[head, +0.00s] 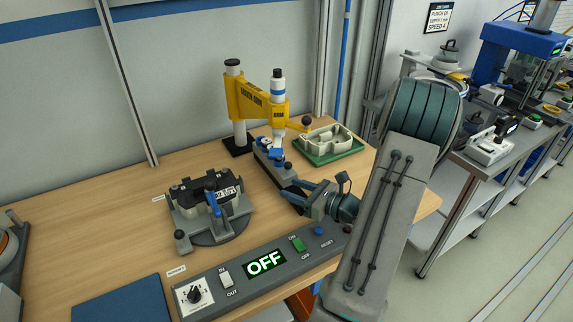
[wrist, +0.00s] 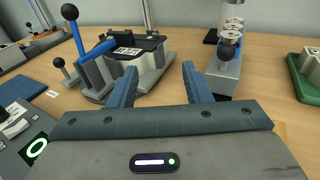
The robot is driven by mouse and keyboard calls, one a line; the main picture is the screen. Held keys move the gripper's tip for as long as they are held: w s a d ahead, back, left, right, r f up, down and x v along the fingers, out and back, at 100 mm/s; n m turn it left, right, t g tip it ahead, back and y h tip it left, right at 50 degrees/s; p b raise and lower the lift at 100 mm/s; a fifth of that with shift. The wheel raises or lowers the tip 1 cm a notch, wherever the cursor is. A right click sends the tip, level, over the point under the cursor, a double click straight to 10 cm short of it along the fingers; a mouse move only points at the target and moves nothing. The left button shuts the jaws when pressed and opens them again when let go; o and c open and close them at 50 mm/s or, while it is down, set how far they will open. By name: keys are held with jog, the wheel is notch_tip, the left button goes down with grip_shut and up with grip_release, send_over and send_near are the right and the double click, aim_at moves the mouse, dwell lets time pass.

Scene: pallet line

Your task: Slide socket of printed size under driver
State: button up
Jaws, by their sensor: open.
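The yellow driver arm (head: 262,103) stands on a post at the back of the bench, its spindle (head: 278,115) hanging down. Below it lies a long grey slide (head: 272,172) with blue-marked sockets on it. In the wrist view the slide (wrist: 225,82) carries several pale round sockets (wrist: 233,28) and a dark ball knob (wrist: 229,47) at its near end. A black part with a white printed label (wrist: 127,51) sits in the clamp fixture; the print is too small to read. My gripper (head: 290,192) is open and empty, at the slide's near end; its fingertips (wrist: 160,74) show too.
The clamp fixture (head: 212,225) with a blue handle stands left of my gripper. A control panel (head: 205,290) reading OFF runs along the front. A green tray (head: 333,157) with a pale part is at back right.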

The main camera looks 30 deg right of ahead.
aim_at(288, 166)
jog(key=s+d+f+m+t+h, duration=0.1)
jog(key=d+f+m+t+h, duration=0.1)
jog(key=d+m+h, duration=0.4)
jog(key=shift+n+y, duration=0.5)
jog(key=shift+y, duration=0.3)
jog(key=w+p, duration=0.1)
jog(key=w, duration=0.3)
jog(key=w+p, duration=0.1)
jog(key=w, duration=0.3)
jog(key=w+p, duration=0.1)
jog(key=w, duration=0.4)
jog(key=shift+a+f, duration=0.2)
jog(key=shift+a, duration=0.15)
